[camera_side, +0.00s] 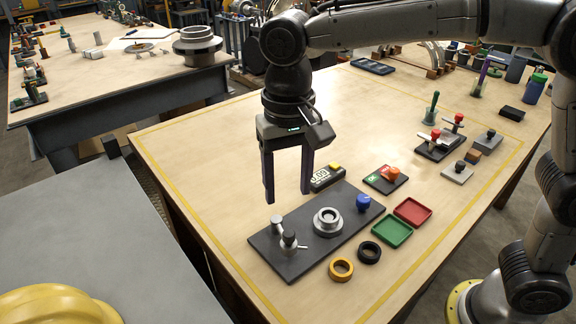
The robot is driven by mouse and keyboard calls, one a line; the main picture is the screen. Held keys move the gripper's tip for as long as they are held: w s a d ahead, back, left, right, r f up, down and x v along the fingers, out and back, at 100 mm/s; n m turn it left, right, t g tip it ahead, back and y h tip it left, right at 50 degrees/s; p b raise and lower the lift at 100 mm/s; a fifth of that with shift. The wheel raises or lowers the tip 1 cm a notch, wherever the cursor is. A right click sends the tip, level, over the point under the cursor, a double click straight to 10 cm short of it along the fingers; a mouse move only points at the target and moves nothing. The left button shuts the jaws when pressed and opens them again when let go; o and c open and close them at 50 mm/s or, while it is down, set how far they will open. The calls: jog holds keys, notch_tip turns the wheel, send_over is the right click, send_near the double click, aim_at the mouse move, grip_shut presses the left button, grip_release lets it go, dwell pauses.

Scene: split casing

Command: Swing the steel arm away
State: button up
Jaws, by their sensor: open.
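A dark base plate (355,228) lies on the wooden table. At its left end is a steel arm assembly (289,240): a short upright post, a second knob-like post behind it, and a thin lever pointing right. A round steel casing (327,220) with a central bore sits mid-plate, to the right of the steel arm and apart from it in this view. A blue knob (363,203) stands at the plate's right end. My gripper (288,196) points down with its fingers apart and empty, above the back left part of the plate. It does not appear to touch anything.
In front of the plate lie an orange ring (341,269), a black ring (369,252), a green tray (392,232) and a red tray (413,212). The table's left side is bare.

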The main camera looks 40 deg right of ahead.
jog(key=shift+r, duration=1.7)
jog(key=s+d+r+m+t, duration=0.1)
jog(key=s+d+r+t, duration=0.2)
jog(key=d, duration=0.5)
jog(key=s+d+r+m, duration=0.1)
jog(key=s+d+r, duration=0.2)
jog(key=s+d, duration=0.3)
jog(key=s+d+f+n+t, duration=0.2)
jog(key=s+d+f+n, duration=0.3)
jog(key=f, duration=0.6)
jog(key=s+d, duration=0.2)
jog(key=s, duration=0.1)
jog(key=shift+s+n+t, duration=0.3)
jog(key=shift+s+n, duration=0.1)
